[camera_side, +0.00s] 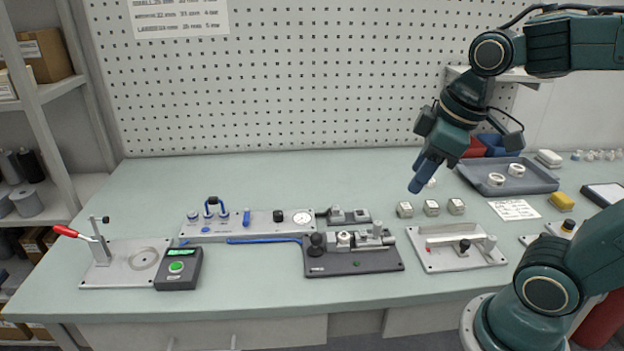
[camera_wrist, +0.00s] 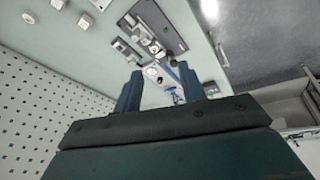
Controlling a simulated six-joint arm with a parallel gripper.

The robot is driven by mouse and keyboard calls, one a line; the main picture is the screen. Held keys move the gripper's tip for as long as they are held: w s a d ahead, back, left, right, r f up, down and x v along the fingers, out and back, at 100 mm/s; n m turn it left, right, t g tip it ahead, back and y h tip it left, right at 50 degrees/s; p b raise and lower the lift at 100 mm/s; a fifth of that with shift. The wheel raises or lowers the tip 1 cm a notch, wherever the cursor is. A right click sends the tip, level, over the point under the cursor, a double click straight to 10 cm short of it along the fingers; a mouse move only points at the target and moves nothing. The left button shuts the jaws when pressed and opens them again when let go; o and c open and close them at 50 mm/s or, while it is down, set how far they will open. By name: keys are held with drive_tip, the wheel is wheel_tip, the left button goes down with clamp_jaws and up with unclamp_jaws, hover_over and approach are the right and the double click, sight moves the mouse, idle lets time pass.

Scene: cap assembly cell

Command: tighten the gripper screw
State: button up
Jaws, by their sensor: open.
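My gripper (camera_side: 420,182) has blue fingers and hangs in the air above the back right part of the bench, pointing down. In the wrist view its fingers (camera_wrist: 160,88) are apart with nothing held between them. A dark fixture (camera_side: 330,268) with metal blocks, a black knob (camera_side: 317,240) and a metal rod stands at the bench's middle, left of and below my gripper. This dark fixture also shows at the top of the wrist view (camera_wrist: 178,40). I cannot tell which part is the gripper screw.
A long panel (camera_side: 262,226) with a gauge and blue hose lies left of the fixture. Small blocks (camera_side: 431,208), a light plate (camera_side: 455,262) and a grey tray (camera_side: 520,183) are right.

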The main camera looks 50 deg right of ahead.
drive_tip(key=shift+s+a+r+m+t, duration=0.1)
drive_tip(key=shift+s+a+m+t, duration=0.2)
drive_tip(key=shift+s+m, duration=0.4)
drive_tip(key=shift+s+a+f+m+t, duration=0.1)
drive_tip(key=shift+s+a+m+t, duration=0.2)
drive_tip(key=shift+s+m, duration=0.45)
drive_tip(key=shift+s+a+r+m+t, duration=0.1)
drive_tip(key=shift+s+a+m+t, duration=0.15)
drive_tip(key=shift+s+m, duration=0.45)
drive_tip(key=shift+s, duration=0.1)
drive_tip(key=shift+c, duration=0.4)
